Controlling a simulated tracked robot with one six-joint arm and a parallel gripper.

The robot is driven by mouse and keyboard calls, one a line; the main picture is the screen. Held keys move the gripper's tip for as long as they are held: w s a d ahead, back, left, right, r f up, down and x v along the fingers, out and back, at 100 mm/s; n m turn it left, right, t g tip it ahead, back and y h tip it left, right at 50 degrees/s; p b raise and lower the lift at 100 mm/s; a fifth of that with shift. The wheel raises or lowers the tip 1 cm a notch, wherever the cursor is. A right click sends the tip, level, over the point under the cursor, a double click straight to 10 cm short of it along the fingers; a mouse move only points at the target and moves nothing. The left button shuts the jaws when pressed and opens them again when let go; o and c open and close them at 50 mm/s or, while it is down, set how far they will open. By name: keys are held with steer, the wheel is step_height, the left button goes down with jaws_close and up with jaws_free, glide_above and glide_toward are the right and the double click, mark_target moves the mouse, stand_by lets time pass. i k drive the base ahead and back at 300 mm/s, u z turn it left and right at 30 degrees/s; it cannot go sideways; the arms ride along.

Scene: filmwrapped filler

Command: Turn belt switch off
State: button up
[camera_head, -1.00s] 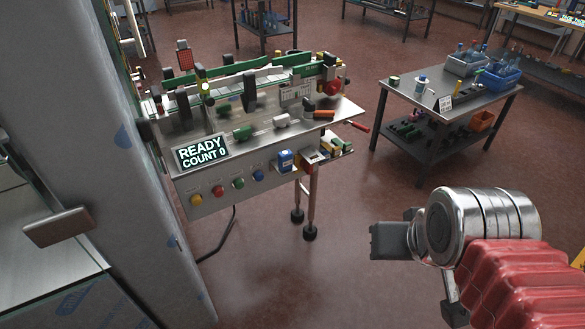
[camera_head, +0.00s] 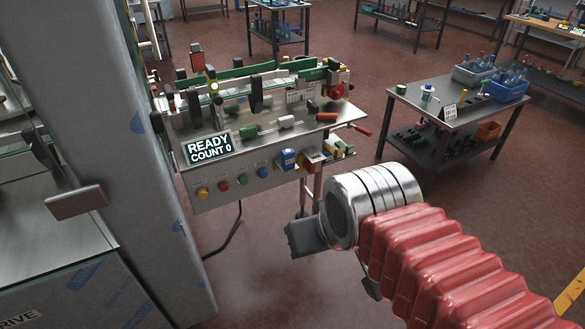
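The filler machine (camera_head: 262,182) stands left of centre, with a display (camera_head: 208,146) reading "READY COUNT 0". Its front panel carries a yellow button (camera_head: 202,192), a red button (camera_head: 222,185), a green button (camera_head: 242,178) and a blue button (camera_head: 262,171). To their right are a blue box (camera_head: 288,159) and a red-and-yellow part (camera_head: 313,161). I cannot tell which of these is the belt switch; labels are too small to read. My gripper (camera_head: 304,238) is in front of and below the panel's right end, apart from it. Its fingers are not clear.
A film-wrapped column (camera_head: 165,170) stands close on the left, with a steel-topped cabinet (camera_head: 40,220) beside it. Open red floor (camera_head: 260,285) lies below the panel.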

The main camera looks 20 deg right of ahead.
mark_target(311, 168)
steer(key=u, duration=0.25)
steer(key=i, duration=1)
